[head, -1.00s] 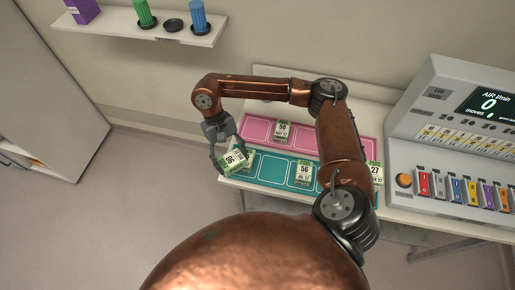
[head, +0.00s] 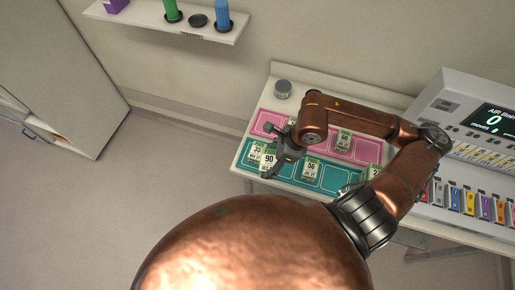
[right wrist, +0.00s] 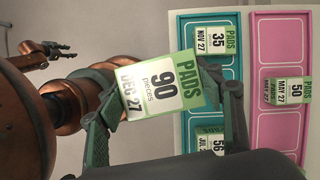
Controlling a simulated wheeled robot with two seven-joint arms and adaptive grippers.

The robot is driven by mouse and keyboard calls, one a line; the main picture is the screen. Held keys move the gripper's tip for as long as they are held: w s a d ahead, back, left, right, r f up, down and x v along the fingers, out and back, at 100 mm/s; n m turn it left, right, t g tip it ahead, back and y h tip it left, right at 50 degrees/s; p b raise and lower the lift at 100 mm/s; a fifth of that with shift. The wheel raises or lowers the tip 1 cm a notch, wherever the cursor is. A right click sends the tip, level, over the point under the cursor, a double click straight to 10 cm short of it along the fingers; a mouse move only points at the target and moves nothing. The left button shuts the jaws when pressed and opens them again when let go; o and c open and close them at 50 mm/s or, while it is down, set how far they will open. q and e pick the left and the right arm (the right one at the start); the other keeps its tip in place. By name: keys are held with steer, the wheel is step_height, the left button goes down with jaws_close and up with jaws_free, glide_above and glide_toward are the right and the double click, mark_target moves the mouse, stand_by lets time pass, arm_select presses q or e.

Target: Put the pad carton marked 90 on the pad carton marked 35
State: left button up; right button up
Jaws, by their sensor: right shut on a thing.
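The pad carton marked 90 (head: 268,161), white and green, is held in my right gripper (head: 277,151). In the right wrist view the carton (right wrist: 163,85) sits between the two fingers, tilted, its label facing the camera.
Pad carton 56 (head: 311,167) stands on the teal mat, and carton 50 (right wrist: 289,90) on the pink mat (right wrist: 276,35). A carton marked 27 (head: 375,171) is partly behind my arm.

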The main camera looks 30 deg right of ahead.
steer(key=shift+s+r+m+t+h, duration=0.3)
steer(key=shift+s+r+m, duration=0.25)
steer(key=shift+m, duration=0.25)
steer(key=shift+w+d+f+b, duration=0.1)
steer(key=shift+w+b, duration=0.05)
steer(key=shift+b, duration=0.2)
steer(key=w+f+b, duration=0.1)
steer(key=w+b, duration=0.1)
steer(key=b, duration=0.3)
steer(key=shift+d+f, duration=0.15)
steer(key=w+d+f+p, duration=0.2)
steer(key=w, duration=0.5)
glide_toward(254, 149)
steer(key=shift+w+a+f+m, duration=0.1)
steer(key=shift+a+f+m, duration=0.05)
steer(key=shift+a, duration=0.35)
steer(key=shift+a+f+m, duration=0.1)
steer(key=shift+a+m, duration=0.05)
steer(key=shift+a, duration=0.4)
steer(key=shift+w+d+f, duration=0.15)
steer(key=shift+w+f, duration=0.4)
steer(key=shift+f, duration=0.15)
step_height(254, 149, down, 3)
steer(key=shift+w+f+p, duration=0.1)
steer(key=shift+w+p, duration=0.05)
steer(key=shift+p, duration=0.65)
arm_select(q)
steer(key=shift+s+f, duration=1.1)
arm_select(e)
steer(key=shift+f, duration=0.15)
